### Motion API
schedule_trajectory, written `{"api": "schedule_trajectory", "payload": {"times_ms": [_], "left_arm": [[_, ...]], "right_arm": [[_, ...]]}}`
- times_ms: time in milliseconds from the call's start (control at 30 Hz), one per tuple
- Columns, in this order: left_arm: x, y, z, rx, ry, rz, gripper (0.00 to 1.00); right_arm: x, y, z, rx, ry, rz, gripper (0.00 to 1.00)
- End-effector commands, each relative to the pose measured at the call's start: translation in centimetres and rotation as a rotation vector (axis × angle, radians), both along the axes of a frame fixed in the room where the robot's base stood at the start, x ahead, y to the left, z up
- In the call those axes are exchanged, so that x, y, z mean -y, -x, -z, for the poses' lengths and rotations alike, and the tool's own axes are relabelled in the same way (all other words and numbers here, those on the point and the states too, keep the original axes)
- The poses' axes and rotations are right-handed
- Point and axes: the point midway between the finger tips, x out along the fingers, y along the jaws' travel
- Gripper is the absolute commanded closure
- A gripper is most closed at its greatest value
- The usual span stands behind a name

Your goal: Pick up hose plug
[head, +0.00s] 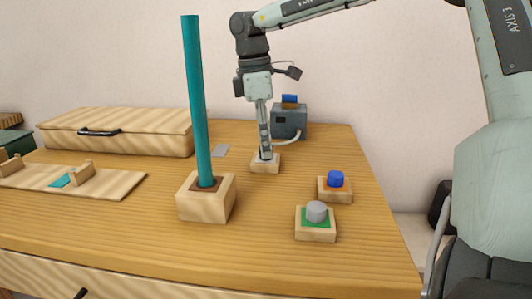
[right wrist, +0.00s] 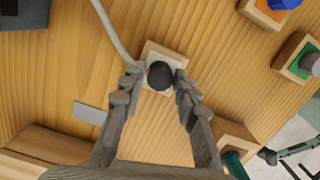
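The hose plug (right wrist: 160,75) shows in the right wrist view as a dark round knob on a small wooden block with a pale top (right wrist: 150,50). My right gripper (right wrist: 158,80) points down over it, with one finger on each side of the plug. The fingers stand apart, with very little room between them and the plug; firm contact is not clear. In the head view my right gripper (head: 265,152) is at the block (head: 265,167) and hides the plug. My left gripper is out of view.
A tall teal rod (head: 195,100) stands in a wooden holder (head: 205,203) left of the gripper. A grey machine (head: 290,121) with a pale hose (head: 288,141) is behind. Blue (head: 335,179) and grey (head: 317,211) buttons sit at right. A wooden case (head: 120,131) lies back left.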

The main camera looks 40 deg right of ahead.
Motion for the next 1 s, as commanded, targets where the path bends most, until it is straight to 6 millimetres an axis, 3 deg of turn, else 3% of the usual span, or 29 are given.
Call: {"api": "schedule_trajectory", "payload": {"times_ms": [33, 200, 567, 867, 1000], "left_arm": [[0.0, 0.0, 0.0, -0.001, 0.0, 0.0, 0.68], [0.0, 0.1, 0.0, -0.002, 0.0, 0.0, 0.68], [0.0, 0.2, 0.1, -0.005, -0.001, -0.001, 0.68], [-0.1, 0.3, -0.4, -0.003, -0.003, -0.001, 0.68], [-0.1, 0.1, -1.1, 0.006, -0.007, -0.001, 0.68]], "right_arm": [[0.0, 0.0, 0.0, 0.0, 0.0, 0.0, 0.79], [0.0, 0.0, 0.0, 0.0, 0.0, 0.0, 1.0], [0.0, -0.1, -0.5, 0.002, 0.001, 0.0, 1.0], [0.0, -0.1, -4.5, 0.005, 0.003, 0.002, 1.0], [-3.1, -1.4, -6.1, 0.0, 0.007, -0.003, 1.0]]}}
